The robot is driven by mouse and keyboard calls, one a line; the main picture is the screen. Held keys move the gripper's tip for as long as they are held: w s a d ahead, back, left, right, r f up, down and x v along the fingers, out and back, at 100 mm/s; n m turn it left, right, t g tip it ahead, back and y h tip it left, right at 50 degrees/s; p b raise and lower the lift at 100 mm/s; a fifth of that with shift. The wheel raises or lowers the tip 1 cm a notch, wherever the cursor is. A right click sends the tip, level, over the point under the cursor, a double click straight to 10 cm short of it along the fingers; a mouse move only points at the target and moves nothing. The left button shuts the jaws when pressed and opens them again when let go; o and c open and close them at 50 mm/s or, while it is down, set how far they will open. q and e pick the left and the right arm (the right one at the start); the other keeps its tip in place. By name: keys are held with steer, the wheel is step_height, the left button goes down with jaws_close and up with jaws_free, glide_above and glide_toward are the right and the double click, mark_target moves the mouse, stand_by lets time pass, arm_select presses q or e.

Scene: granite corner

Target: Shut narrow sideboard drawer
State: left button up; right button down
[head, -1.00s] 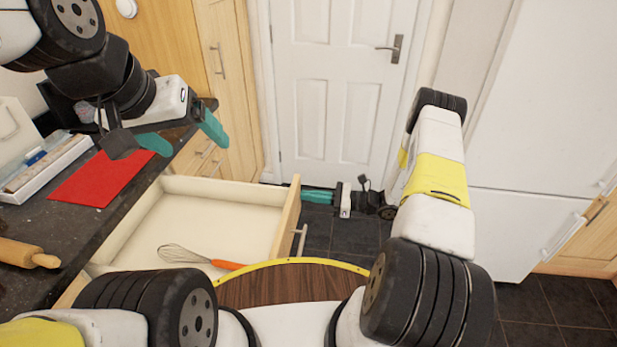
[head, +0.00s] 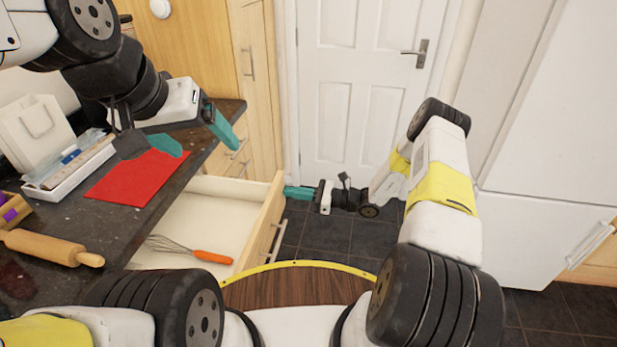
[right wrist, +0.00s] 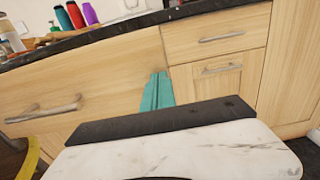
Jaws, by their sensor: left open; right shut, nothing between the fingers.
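The light-wood sideboard drawer (head: 268,222) stands partly open under the dark counter in the head view, with its pale inside showing. A whisk (head: 190,250) with an orange handle lies in it. My right gripper (head: 299,192) is shut and empty, with its teal fingertips at the outer face of the drawer front, near its far end. In the right wrist view the fingers (right wrist: 157,92) point at the wooden front, beside its right edge; I cannot tell if they touch. My left gripper (head: 193,138) is open and empty above the counter's edge.
A white door (head: 350,90) stands behind. Dark tiled floor (head: 325,235) is clear right of the drawer.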

mark_target(214, 182)
steer(key=x, duration=2.7)
steer(key=shift+a, duration=0.1)
steer(key=shift+w+a+r, duration=0.1)
steer(key=shift+a, duration=0.15)
steer(key=shift+a+r, duration=0.1)
